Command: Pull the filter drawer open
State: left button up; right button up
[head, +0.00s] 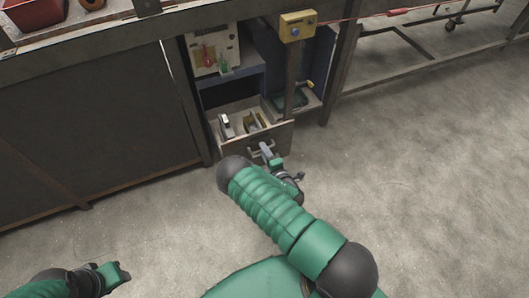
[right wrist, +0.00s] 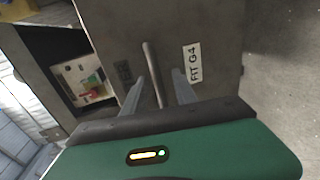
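The filter drawer (head: 277,137) sits low in the cabinet, standing partly out, with its inside and small items showing in the head view. Its front (right wrist: 215,85) fills much of the right wrist view and carries a white label reading "FIT G4". The bar handle (right wrist: 152,65) lies between the two fingers of my right gripper (right wrist: 162,88), with a gap showing beside the bar. That gripper (head: 266,150) is open around the handle in the head view. My left gripper (head: 120,273) is low at the left, away from the cabinet; its fingers are unclear.
Above the drawer is an open shelf with a white panel (head: 213,50) bearing red and green parts. A dark closed cabinet (head: 90,120) stands left. The concrete floor (head: 430,170) is clear on the right.

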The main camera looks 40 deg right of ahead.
jog(key=p+v, duration=0.5)
jog(key=v, duration=1.1)
jog(key=shift+s, duration=0.4)
jog(key=shift+w+r, duration=0.15)
